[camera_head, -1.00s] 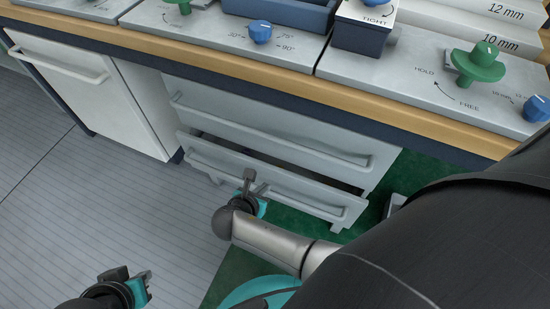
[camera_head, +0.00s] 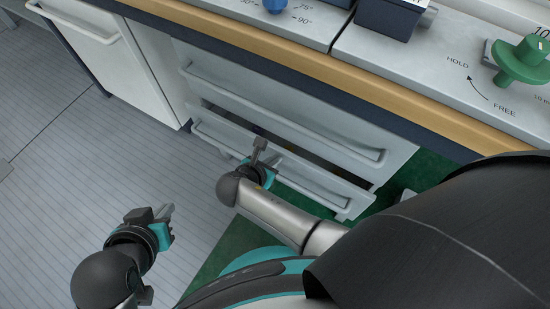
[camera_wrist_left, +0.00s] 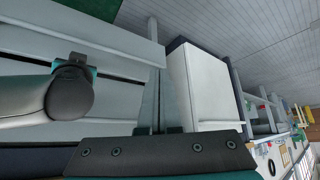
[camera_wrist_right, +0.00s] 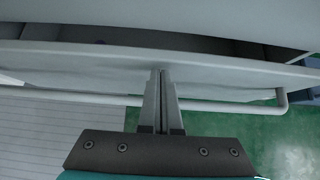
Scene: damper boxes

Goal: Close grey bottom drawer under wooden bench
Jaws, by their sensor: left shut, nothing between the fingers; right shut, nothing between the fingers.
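The grey bottom drawer (camera_head: 300,178) under the wooden bench (camera_head: 330,74) stands partly open, with a dark gap above its front. Its long bar handle shows in the right wrist view (camera_wrist_right: 230,106). My right gripper (camera_head: 262,150) is shut and empty, at the drawer front near the middle of the handle. In the right wrist view its fingertips (camera_wrist_right: 162,75) overlap the drawer front; contact cannot be told. My left gripper (camera_head: 168,212) is shut and empty, over the floor to the left of the drawer. The top drawer (camera_head: 290,110) above looks closed.
A white cabinet (camera_head: 120,70) with a bar handle stands left of the drawers. The bench top carries a green knob (camera_head: 520,62) and a blue knob (camera_head: 275,5). Grey floor (camera_head: 60,180) lies open at left, and a green mat (camera_head: 215,262) lies below the drawers.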

